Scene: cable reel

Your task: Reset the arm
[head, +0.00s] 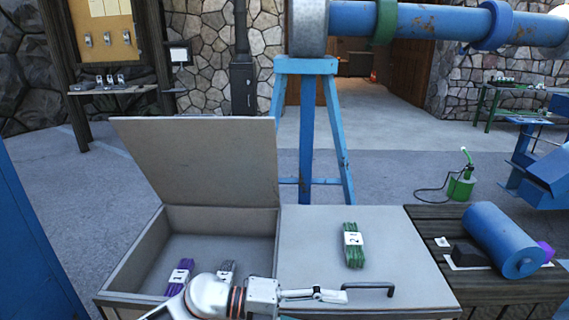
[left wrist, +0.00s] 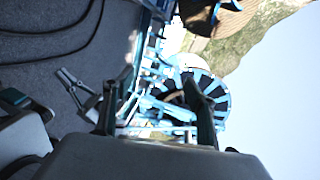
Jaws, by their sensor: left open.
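My left gripper (head: 328,295) reaches in from the bottom left of the head view and points right across the front of the bin. Its tips are close to the dark handle (head: 370,288) on the closed lid; I cannot tell whether they touch it. In the left wrist view its two dark fingers (left wrist: 152,105) stand apart with nothing seen between them. My right gripper is not identifiable in either view.
The left bin's lid (head: 200,160) stands open, with a purple bundle (head: 180,274) and a grey bundle (head: 226,271) inside. A green bundle (head: 353,246) lies on the closed right lid (head: 315,228). A blue cylinder (head: 502,240) rests on the wooden bench (head: 425,220) at right.

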